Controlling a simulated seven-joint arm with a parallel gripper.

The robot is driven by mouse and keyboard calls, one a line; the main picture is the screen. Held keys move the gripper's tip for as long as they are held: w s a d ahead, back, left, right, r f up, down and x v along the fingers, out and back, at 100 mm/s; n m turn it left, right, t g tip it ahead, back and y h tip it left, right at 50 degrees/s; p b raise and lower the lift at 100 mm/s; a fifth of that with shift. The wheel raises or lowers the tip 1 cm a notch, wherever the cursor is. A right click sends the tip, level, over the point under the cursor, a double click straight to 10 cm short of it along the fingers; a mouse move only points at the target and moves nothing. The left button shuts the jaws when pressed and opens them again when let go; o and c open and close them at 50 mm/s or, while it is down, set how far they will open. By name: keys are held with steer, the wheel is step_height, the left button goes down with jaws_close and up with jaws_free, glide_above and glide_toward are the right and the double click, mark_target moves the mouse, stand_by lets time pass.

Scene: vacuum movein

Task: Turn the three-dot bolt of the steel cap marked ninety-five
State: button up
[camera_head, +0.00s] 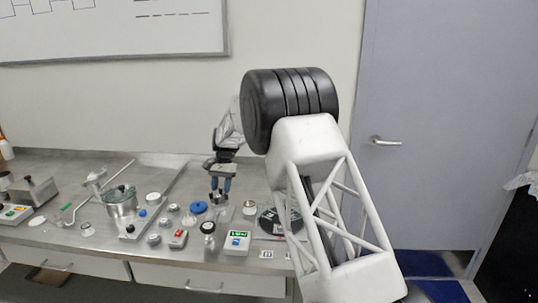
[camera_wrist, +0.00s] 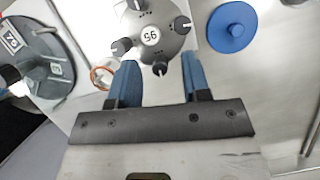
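The steel cap marked 95 (camera_wrist: 168,42) is a round silver piece at the top of the wrist view. Several dark-headed bolts stand around its rim: a near one (camera_wrist: 160,69), a left one (camera_wrist: 121,45), a right one (camera_wrist: 182,25) and a far one (camera_wrist: 138,5). The dots on them are too small to tell. My gripper (camera_wrist: 160,58) is open, its blue fingers apart on either side of the near bolt, with visible gaps to it. In the head view my gripper (camera_head: 220,188) points down over the bench; the cap is mostly hidden below it.
A blue disc with a knob (camera_wrist: 232,28) lies right of the cap. A dark grey round piece with a label (camera_wrist: 45,60) and an orange ring (camera_wrist: 103,77) are to the left.

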steer(key=shift+s+a+f+m+y, duration=0.15)
steer(key=shift+m+y, duration=0.1)
steer(key=shift+m, duration=0.35)
steer(key=shift+s+d+r+m+y, duration=0.1)
steer(key=shift+m+y, duration=0.15)
steer(key=shift+m, duration=0.35)
steer(key=shift+m+y, duration=0.3)
steer(key=shift+m, duration=0.6)
steer(key=s+v, duration=0.1)
steer(key=v, duration=0.7)
steer(key=s+d+r+n+t, duration=0.1)
steer(key=s+d+r, duration=0.5)
steer(key=d, duration=0.3)
steer(key=s+d+r+t, duration=0.1)
steer(key=s+d+r, duration=0.5)
steer(key=d, duration=0.3)
steer(key=shift+s+d+r+n+t, duration=0.2)
steer(key=shift+s+r+n+t, duration=0.1)
steer(key=shift+r+n+t, duration=0.1)
